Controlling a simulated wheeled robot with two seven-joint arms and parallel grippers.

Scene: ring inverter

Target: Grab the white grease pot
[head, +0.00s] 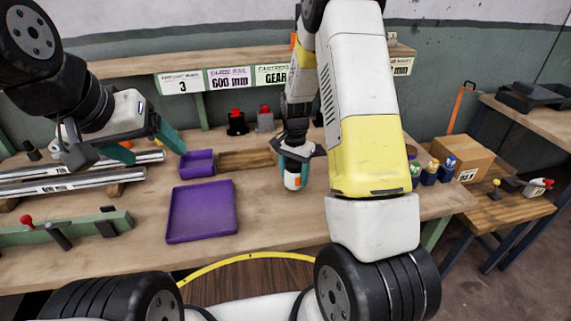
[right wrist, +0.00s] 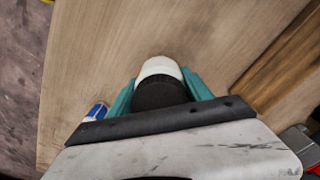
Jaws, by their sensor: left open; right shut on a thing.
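The white grease pot (head: 292,182) has an orange label and is between the teal fingers of my right gripper (head: 294,168), in the middle of the head view. In the right wrist view the pot (right wrist: 158,67) shows a white body and a black cap, with a finger on each side. My right gripper is shut on it. The pot looks upright above the wooden bench; I cannot tell whether it touches the wood. My left gripper (head: 152,154) is open and empty, above the bench at the left.
A purple tray (head: 202,211) and a small purple bin (head: 197,164) lie left of the pot on the bench (head: 270,228). A wooden box (head: 247,159) is behind. Metal rails (head: 75,186) lie at the left. Several small bottles (head: 430,174) and a cardboard box (head: 460,157) are at the right.

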